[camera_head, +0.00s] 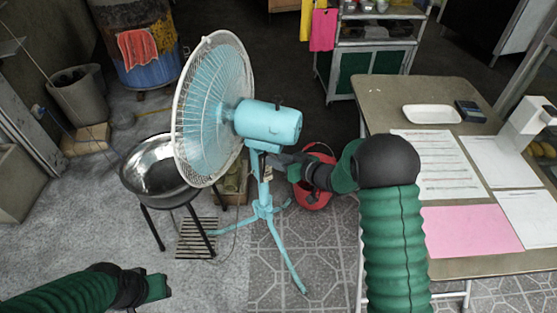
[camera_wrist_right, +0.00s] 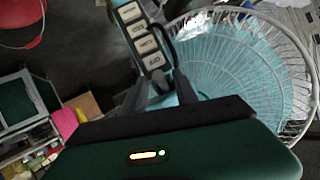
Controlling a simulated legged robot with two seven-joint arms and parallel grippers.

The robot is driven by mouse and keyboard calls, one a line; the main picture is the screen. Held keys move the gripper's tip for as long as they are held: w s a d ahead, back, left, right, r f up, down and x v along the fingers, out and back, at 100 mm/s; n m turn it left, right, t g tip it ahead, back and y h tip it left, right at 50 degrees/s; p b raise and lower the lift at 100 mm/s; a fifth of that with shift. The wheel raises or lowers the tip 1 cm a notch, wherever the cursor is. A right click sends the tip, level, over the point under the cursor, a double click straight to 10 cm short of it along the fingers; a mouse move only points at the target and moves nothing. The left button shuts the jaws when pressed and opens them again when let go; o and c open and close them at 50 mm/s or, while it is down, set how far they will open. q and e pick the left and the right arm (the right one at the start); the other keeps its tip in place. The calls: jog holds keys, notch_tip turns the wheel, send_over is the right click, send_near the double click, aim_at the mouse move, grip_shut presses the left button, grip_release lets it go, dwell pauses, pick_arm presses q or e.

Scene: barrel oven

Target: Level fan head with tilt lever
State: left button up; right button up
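A light-blue standing fan (camera_head: 268,122) with a white wire cage (camera_head: 213,108) stands on tripod legs. Its cage faces left, and its motor housing slopes slightly down to the right. My right gripper (camera_head: 277,160) is at the neck just below the motor housing. In the right wrist view, my right gripper's fingers (camera_wrist_right: 162,88) are apart, close to the fan's button panel (camera_wrist_right: 146,38), with the cage (camera_wrist_right: 245,65) to the right. I cannot make out the tilt lever or contact with it. My left gripper (camera_head: 157,288) is low at left, away from the fan; its finger opening is unclear.
A metal bowl (camera_head: 160,168) on a dark stool stands left of the fan. A red bucket (camera_head: 315,195) is behind my right forearm. A table (camera_head: 385,95) with papers and a white tray (camera_head: 431,114) fills the right side. Tiled floor (camera_head: 330,260) is open in front.

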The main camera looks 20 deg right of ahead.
jog(key=p+v, duration=0.4)
jog(key=v, duration=1.2)
jog(key=shift+s+d, duration=0.25)
jog(key=shift+s, duration=0.1)
